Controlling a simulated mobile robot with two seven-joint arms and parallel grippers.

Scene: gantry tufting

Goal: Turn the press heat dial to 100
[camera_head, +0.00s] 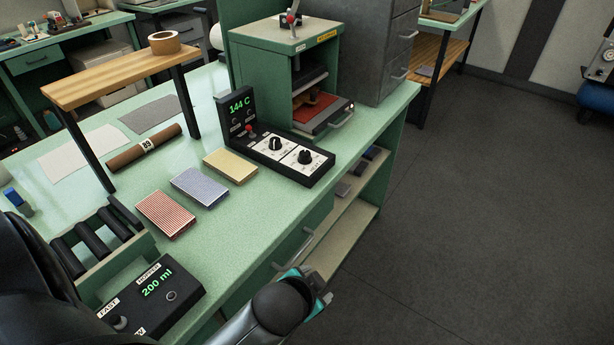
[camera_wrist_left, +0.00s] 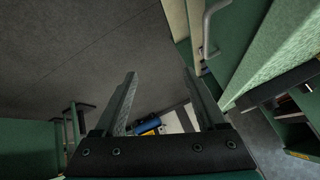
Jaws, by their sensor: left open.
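The press control box (camera_head: 290,160) is black and stands on the green bench in front of the green press (camera_head: 285,70). Its upright display (camera_head: 240,107) reads 144 C in green. Two black knobs sit on white plates: a left knob (camera_head: 275,144) and a right knob (camera_head: 305,157); their labels are too small to read for sure. A red-topped lever (camera_head: 250,130) stands beside the display. My left gripper (camera_head: 318,292) is off the bench's front edge, well below and apart from the box. In the left wrist view its jaws (camera_wrist_left: 160,74) are open and empty. My right gripper is not in view.
A drawer handle (camera_wrist_left: 208,28) is near the left gripper. A wooden riser (camera_head: 115,75), several coloured pads including a yellow one (camera_head: 230,165), a rolled sheet (camera_head: 145,150) and a 200 ml box (camera_head: 155,297) occupy the bench. Floor (camera_head: 480,220) at right is clear.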

